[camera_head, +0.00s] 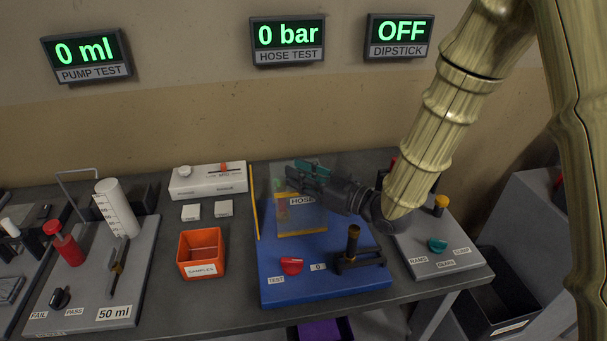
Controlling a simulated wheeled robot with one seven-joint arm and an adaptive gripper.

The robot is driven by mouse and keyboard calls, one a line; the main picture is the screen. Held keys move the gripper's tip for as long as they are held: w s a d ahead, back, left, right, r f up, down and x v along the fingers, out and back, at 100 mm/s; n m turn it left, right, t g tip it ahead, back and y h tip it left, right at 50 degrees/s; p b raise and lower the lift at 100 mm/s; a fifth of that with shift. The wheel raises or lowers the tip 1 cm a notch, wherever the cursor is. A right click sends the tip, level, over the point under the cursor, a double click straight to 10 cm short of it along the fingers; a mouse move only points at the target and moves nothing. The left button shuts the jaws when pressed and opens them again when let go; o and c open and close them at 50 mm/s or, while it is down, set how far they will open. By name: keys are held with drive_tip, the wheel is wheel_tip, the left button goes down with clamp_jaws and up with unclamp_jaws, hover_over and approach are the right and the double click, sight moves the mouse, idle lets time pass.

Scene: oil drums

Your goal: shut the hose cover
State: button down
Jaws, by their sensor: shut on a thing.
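The hose cover (283,178) is a clear, see-through panel over the back left of the blue hose test board (335,270). It appears raised, but its exact angle is hard to tell. My gripper (303,175) reaches in from the right and is shut at the cover's upper part. Teal parts show at the fingers, and the exact contact is hard to make out. A yellowish plate and a "HOSE" label show behind the gripper and panel. My gripper and wrist hide part of the cover and the board's back right.
The blue board's front carries a red knob (291,265) and a black clamp with a brass post (353,242). An orange samples bin (202,254) stands left. The dipstick station (445,262) is right. Three wall displays (288,38) hang behind.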

drive_tip(key=c, duration=1.3)
unclamp_jaws()
drive_tip(key=v, duration=1.2)
drive_tip(key=shift+w+d, duration=0.1)
